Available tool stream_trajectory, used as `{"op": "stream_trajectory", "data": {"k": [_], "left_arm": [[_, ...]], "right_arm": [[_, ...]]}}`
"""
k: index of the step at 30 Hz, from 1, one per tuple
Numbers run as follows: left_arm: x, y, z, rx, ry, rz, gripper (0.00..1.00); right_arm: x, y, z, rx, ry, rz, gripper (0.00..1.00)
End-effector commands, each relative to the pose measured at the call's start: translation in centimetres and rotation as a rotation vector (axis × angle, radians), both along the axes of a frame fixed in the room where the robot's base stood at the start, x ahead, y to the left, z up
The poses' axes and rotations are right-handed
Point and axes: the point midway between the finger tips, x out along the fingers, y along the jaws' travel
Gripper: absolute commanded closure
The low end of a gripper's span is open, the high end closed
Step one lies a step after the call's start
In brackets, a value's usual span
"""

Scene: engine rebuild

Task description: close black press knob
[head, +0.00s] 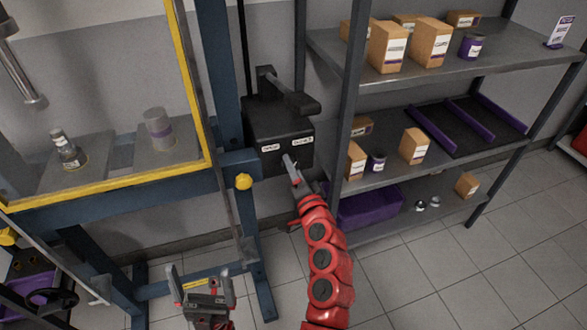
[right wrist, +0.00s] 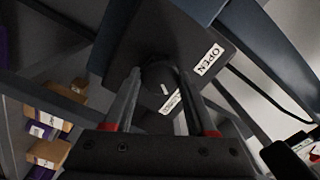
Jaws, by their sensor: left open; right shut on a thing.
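The black press box (head: 278,130) with a lever on top is mounted on the blue press frame. Two white labels sit on its front. In the right wrist view one label (right wrist: 209,59) reads OPEN, and the other (right wrist: 172,101) is partly hidden by a finger. The black round knob (right wrist: 158,75) with a white mark is between the fingers of my right gripper (right wrist: 163,82), which is shut on it. In the head view my right gripper (head: 289,163) is at the box's lower front and hides the knob. My left gripper (head: 200,280) is open and empty, low in front of the press.
A yellow knob (head: 243,181) is on the frame, left of my right gripper. Shelves (head: 400,190) with boxes and a purple bin (head: 368,208) stand close on the right. Metal parts (head: 157,130) stand behind the yellow-edged frame. The tiled floor (head: 440,285) at right is clear.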

Motion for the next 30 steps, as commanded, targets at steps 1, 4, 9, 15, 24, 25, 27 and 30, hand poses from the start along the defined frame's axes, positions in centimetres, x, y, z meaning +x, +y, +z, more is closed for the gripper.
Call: {"op": "stream_trajectory", "data": {"k": [1,4,9,15,24,25,27,30], "left_arm": [[0.0,0.0,0.0,0.0,0.0,0.0,0.0],[0.0,0.0,0.0,0.0,0.0,0.0,0.0],[0.0,0.0,0.0,0.0,0.0,0.0,0.0],[0.0,0.0,0.0,0.0,0.0,0.0,0.0],[0.0,0.0,-0.5,0.0,0.0,0.0,0.0],[0.0,0.0,-0.6,0.0,0.0,0.0,0.0],[0.0,0.0,-0.8,0.0,0.0,0.0,0.0],[0.0,0.0,-1.0,0.0,0.0,0.0,0.0]], "right_arm": [[0.0,0.0,0.0,0.002,0.001,0.0,0.99],[0.0,0.0,0.0,0.001,0.0,0.0,0.25],[0.0,0.0,0.0,0.0,0.0,0.0,0.13],[-0.1,0.0,0.0,0.0,0.0,0.0,0.13],[-3.2,-1.1,-0.2,0.001,0.001,-0.003,0.13],[-3.8,-1.2,-0.2,0.001,-0.001,-0.003,0.13],[-5.2,-1.6,-0.2,0.0,0.001,0.0,0.13],[-7.2,-2.3,-0.2,0.0,0.001,0.0,0.13]]}}
